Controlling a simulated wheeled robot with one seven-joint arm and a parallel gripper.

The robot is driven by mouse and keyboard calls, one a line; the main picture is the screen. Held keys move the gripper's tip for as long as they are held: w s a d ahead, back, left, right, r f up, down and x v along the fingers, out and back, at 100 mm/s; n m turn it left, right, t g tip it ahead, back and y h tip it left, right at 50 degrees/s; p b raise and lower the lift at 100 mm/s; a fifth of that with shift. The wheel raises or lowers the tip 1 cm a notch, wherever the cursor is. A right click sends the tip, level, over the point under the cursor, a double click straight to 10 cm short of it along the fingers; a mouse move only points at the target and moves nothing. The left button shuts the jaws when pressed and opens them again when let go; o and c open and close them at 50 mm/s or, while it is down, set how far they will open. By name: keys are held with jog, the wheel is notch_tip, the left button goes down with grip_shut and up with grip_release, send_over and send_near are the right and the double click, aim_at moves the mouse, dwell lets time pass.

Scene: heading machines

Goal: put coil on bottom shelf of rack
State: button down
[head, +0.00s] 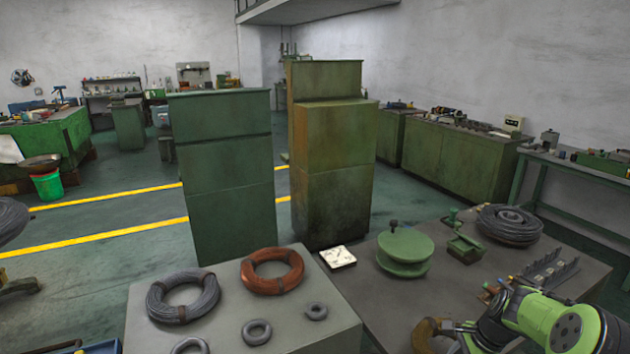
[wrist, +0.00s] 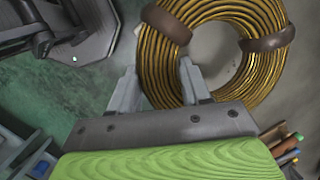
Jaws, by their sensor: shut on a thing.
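A coil of brass-coloured wire (wrist: 262,66) with brown bands fills the upper right of the wrist view. My gripper (wrist: 158,74) is shut on its rim, one finger outside the ring and one in its opening. In the head view my green arm reaches in at the lower right, and a brown-gold curved edge (head: 425,334) beside it looks like part of the held coil. I cannot pick out a rack with a bottom shelf for certain in either view.
A grey table (head: 245,341) holds grey coils, a copper-coloured coil (head: 272,269) and small rings. The dark bench (head: 345,285) on the right bears a green round stand (head: 404,252) and a dark coil (head: 508,226). Green cabinets (head: 333,170) stand behind. Blue bins (wrist: 38,165) show at the wrist view's lower left.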

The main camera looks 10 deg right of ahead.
jog(key=a+f+n+g, duration=0.2)
jog(key=a+f+n, duration=0.2)
jog(key=a+n, duration=0.5)
jog(key=a+f+n+g, duration=0.2)
jog(key=a+f+n, duration=0.2)
jog(key=a+n, duration=0.6)
jog(key=a, duration=0.7)
jog(key=shift+w+f+n+g+h, duration=0.25)
jog(key=shift+w+n+g+h, duration=0.05)
jog(key=shift+g+h, duration=0.1)
